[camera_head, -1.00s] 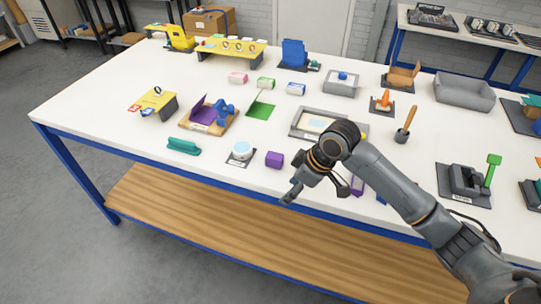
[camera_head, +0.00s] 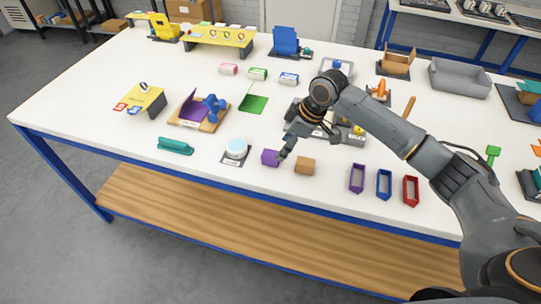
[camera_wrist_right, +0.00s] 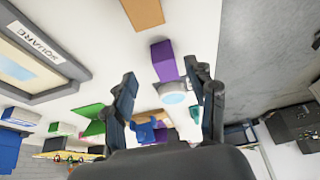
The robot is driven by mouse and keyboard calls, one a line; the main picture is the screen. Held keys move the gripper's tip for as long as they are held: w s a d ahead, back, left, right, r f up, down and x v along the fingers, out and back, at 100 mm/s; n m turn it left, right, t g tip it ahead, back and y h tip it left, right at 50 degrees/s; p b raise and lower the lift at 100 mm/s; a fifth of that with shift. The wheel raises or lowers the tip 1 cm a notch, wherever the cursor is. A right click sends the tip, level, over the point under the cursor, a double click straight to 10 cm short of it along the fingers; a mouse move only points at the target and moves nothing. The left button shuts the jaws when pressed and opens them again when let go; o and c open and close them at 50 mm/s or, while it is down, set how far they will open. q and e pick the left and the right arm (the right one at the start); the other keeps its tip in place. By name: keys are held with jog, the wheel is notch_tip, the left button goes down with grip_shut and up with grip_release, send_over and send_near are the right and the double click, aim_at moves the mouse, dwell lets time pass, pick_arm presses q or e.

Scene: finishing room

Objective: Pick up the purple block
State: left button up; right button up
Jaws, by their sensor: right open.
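The purple block (camera_head: 270,158) sits on the white table (camera_head: 215,178) near its front edge, just right of a round white-and-blue item on a dark pad (camera_head: 236,150). My right gripper (camera_head: 285,150) is just right of the block and hides a little of its right side. In the right wrist view the purple block (camera_wrist_right: 163,62) shows beyond and between the spread fingertips of the right gripper (camera_wrist_right: 161,74). The jaws are open and empty. I cannot tell whether a finger touches the block. My left gripper is not in view.
A brown block (camera_head: 305,166) lies close right of the purple block. Purple (camera_head: 357,178), blue (camera_head: 384,184) and red (camera_head: 411,190) open frames stand farther right. A teal item (camera_head: 175,146) lies to the left. The table strip in front of the purple block is clear.

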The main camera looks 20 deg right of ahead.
aim_at(271, 158)
jog(key=shift+a+f+p, duration=0.35)
jog(key=shift+f, duration=0.15)
jog(key=p+x, duration=0.1)
jog(key=x, duration=0.2)
jog(key=shift+a+f, duration=0.2)
jog(key=shift+a, duration=0.05)
jog(key=shift+w+a+f, duration=0.1)
jog(key=shift+w+f, duration=0.1)
jog(key=shift+f, duration=0.2)
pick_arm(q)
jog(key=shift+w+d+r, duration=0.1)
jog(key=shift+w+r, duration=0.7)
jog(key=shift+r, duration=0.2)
pick_arm(e)
jog(key=shift+c, duration=0.4)
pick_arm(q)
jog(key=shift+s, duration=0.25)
pick_arm(e)
jog(key=c, duration=0.8)
